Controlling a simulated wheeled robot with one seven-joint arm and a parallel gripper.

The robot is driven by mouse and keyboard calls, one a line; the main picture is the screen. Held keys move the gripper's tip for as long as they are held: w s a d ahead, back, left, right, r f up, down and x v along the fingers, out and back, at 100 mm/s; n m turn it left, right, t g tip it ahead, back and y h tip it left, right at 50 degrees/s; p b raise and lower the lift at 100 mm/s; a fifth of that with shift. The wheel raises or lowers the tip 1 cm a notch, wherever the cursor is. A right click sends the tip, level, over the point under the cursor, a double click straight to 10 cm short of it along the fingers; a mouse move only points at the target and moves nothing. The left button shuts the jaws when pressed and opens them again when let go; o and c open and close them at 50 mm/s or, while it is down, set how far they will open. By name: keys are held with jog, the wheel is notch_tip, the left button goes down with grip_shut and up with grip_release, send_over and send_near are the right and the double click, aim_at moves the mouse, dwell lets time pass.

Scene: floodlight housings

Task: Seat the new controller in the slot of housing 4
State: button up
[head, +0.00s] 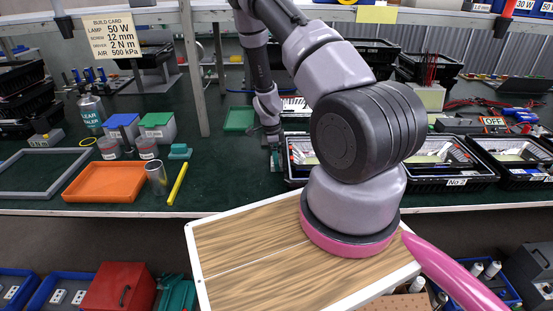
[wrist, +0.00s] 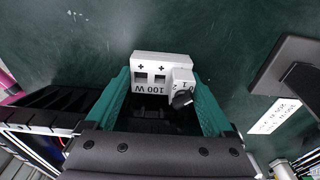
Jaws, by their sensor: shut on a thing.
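My gripper (head: 275,160) is low over the green bench, left of the housing row. In the wrist view its teal fingers (wrist: 162,85) are shut on a white controller (wrist: 150,66). The controller is marked 100 W upside down, with two plus signs and a dark knob at one corner. In the head view my arm hides part of the row of black housings. One housing (head: 455,186) carries a "No 2" label; another (head: 512,180) stands to its right. A black finned housing edge (wrist: 45,118) shows at left in the wrist view. I cannot tell which housing is number 4.
An orange tray (head: 105,182), a metal cup (head: 156,178) and a yellow stick (head: 177,184) lie left of my gripper. A dark stand (wrist: 292,70) with a white label is at right in the wrist view. Bare bench lies around the controller.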

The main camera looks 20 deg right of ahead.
jog(key=o, duration=1.2)
jog(key=shift+c, duration=0.2)
jog(key=shift+r, duration=0.1)
notch_tip(320, 180, up, 12)
jog(key=a, duration=0.1)
jog(key=shift+w+a, duration=0.2)
jog(key=shift+w, duration=0.05)
